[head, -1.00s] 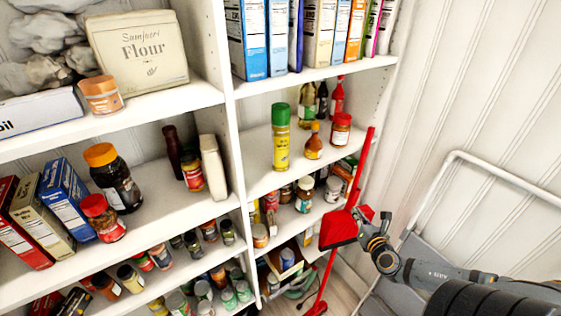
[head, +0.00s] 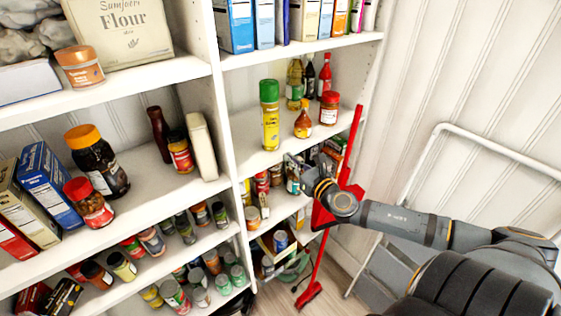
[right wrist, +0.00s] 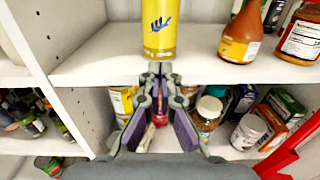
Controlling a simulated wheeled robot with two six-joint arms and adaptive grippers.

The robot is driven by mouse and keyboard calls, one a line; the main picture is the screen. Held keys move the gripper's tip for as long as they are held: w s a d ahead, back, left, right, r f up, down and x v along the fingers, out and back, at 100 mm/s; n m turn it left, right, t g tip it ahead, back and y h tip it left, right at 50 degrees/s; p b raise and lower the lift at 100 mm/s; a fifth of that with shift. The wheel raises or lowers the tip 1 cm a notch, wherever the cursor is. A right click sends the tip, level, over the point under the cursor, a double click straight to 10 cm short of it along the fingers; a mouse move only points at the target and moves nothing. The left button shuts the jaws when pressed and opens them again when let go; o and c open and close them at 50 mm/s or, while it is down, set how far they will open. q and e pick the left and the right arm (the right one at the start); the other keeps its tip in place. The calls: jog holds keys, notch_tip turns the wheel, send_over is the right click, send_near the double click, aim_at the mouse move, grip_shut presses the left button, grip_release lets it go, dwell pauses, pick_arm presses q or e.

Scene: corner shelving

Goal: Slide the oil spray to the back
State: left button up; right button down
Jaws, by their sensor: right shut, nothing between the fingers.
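The oil spray (head: 270,117) is a yellow can with a green cap. It stands upright near the front edge of the middle shelf (head: 252,153) in the right-hand bay. In the right wrist view the lower part of the oil spray (right wrist: 159,28) shows straight ahead. My right gripper (head: 312,172) is below and to the right of it in the head view, in front of the shelving. In the right wrist view the fingertips (right wrist: 153,70) are together and empty, in line with the can's base; contact cannot be told. My left gripper is out of view.
An orange-capped sauce bottle (head: 303,120) and a red-lidded jar (head: 329,108) stand right of the can, with taller bottles behind. A red broom (head: 330,215) leans at the shelf's right end. The shelf left of the can is clear.

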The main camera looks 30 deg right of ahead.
aim_at(275, 145)
jog(key=w, duration=0.1)
jog(key=w+p, duration=0.1)
jog(key=w, duration=0.2)
jog(key=shift+d+r+p, duration=0.1)
jog(key=shift+r+p, duration=0.2)
jog(key=shift+r, duration=0.05)
jog(key=shift+w+f+p, duration=0.1)
jog(key=shift+w+p, duration=0.35)
jog(key=shift+w+a+f, duration=0.15)
jog(key=shift+a, duration=0.05)
